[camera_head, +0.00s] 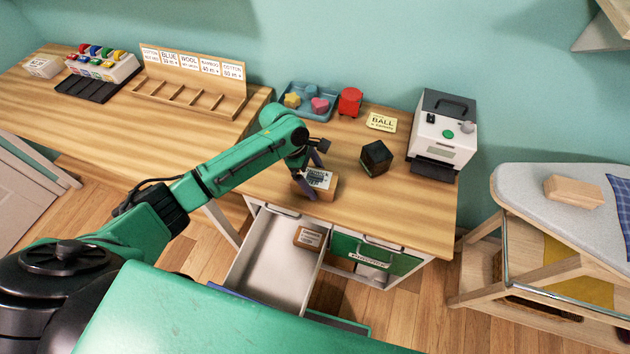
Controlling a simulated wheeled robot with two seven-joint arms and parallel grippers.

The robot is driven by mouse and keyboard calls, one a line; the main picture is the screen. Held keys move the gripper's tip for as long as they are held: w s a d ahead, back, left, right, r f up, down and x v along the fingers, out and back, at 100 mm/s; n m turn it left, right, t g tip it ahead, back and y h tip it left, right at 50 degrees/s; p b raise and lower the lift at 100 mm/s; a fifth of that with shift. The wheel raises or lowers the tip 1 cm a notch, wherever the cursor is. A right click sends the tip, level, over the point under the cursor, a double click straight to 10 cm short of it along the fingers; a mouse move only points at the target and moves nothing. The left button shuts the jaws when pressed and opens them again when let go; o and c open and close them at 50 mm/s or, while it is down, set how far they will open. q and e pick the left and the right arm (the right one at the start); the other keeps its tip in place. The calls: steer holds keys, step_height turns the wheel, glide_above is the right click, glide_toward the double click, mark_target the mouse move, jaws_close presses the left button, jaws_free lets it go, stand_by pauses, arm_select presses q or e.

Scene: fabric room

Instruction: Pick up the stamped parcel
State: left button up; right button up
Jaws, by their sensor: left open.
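A small brown parcel (327,188) with a white label and dark print sits on the wooden table near its front edge. My left gripper (314,170) is open and reaches down over this parcel, with dark fingers close around it. I cannot tell whether they touch it. The gripper hides part of the label. A second brown parcel (309,238) with a white label lies in the open drawer (268,262) below the table edge. My right gripper is not in view.
A black cube (375,158) stands right of the parcel, before a white machine (443,132). Behind are a blue tray (309,113) with shapes, a red container (350,101) and a yellow card (382,122). The open drawer juts out below. An ironing board (520,188) stands at right.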

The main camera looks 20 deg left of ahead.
arm_select(q)
steer(key=shift+f+p, duration=0.2)
steer(key=shift+p, duration=0.25)
stand_by(0.3)
steer(key=c, duration=1.2)
